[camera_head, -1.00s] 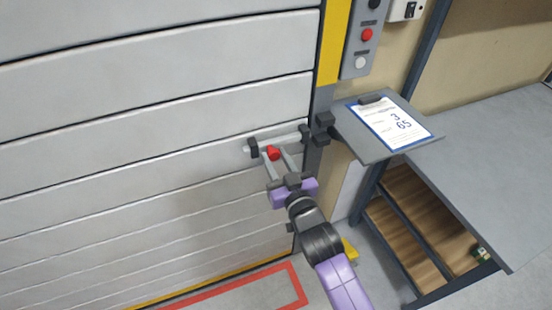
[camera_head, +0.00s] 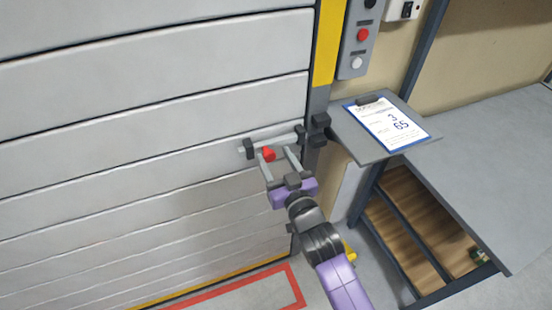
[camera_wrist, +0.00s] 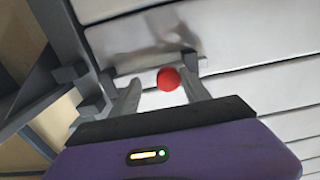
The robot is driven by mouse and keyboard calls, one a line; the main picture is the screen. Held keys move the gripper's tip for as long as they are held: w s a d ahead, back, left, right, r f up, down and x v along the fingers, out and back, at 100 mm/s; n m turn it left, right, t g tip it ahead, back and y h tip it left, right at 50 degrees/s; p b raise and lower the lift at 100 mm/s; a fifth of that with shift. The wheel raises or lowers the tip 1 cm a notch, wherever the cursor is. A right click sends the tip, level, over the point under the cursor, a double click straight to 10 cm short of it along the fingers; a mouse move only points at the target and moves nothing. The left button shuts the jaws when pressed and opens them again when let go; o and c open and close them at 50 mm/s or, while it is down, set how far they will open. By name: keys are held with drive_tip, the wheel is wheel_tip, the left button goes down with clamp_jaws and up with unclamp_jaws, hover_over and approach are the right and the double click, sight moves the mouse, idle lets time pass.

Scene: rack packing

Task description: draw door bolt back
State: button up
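The door bolt (camera_head: 283,143) is a grey rod in dark brackets on the pale slatted door (camera_head: 150,130). Its red knob (camera_head: 269,154) also shows in the wrist view (camera_wrist: 168,79). The rod's left end sticks out past the left bracket. A dark keeper (camera_head: 320,128) sits on the door frame to the right; I cannot tell whether the rod's right end is inside it. My gripper (camera_head: 276,152) is open at the bolt, one finger on each side of the knob. The knob is close to the left finger, with a gap to the right one.
A clipboard (camera_head: 392,125) lies on a grey shelf (camera_head: 358,146) right of the frame. A control box (camera_head: 356,45) with buttons is above it. A grey table (camera_head: 490,160) fills the right side. Red floor marking (camera_head: 230,292) lies below the door.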

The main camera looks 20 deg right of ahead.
drive_tip(key=shift+s, duration=0.1)
drive_tip(key=s+b, duration=0.1)
drive_tip(key=s, duration=0.6)
drive_tip(key=shift+s, duration=0.3)
